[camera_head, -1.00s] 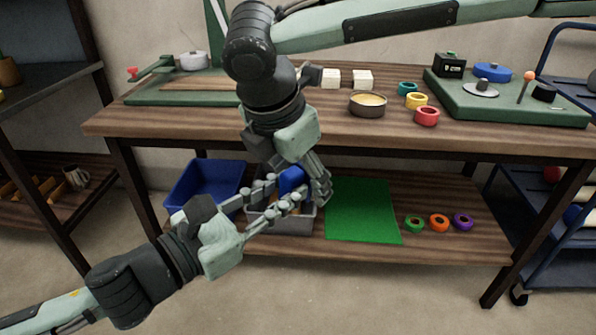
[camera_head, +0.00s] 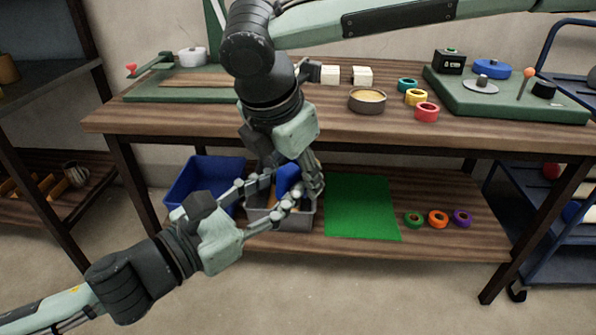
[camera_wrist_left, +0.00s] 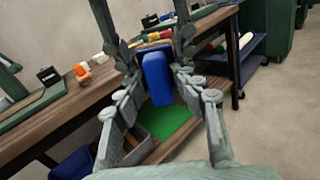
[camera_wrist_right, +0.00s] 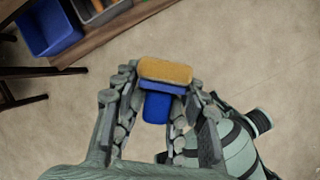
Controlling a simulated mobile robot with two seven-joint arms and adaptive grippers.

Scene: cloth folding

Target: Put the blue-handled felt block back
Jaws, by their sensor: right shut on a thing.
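The felt block has a tan felt pad (camera_wrist_right: 165,71) and a blue handle (camera_wrist_right: 157,106). My right gripper (camera_wrist_right: 163,88), reaching down from above, is shut on it, with fingers at both sides. In the head view the blue handle (camera_head: 288,178) shows above the grey bin on the lower shelf. My left gripper (camera_head: 284,193) reaches in from the lower left. Its fingers look spread on either side of the handle (camera_wrist_left: 158,79) in the left wrist view. Contact between the left fingers and the block cannot be told.
The grey bin (camera_head: 265,222) is partly hidden by my grippers. A blue bin (camera_head: 190,180) stands left of it. A green mat (camera_head: 362,210) lies to its right, then green, orange and purple rings (camera_head: 438,219). The tabletop (camera_head: 200,118) overhangs the shelf. The mat is bare.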

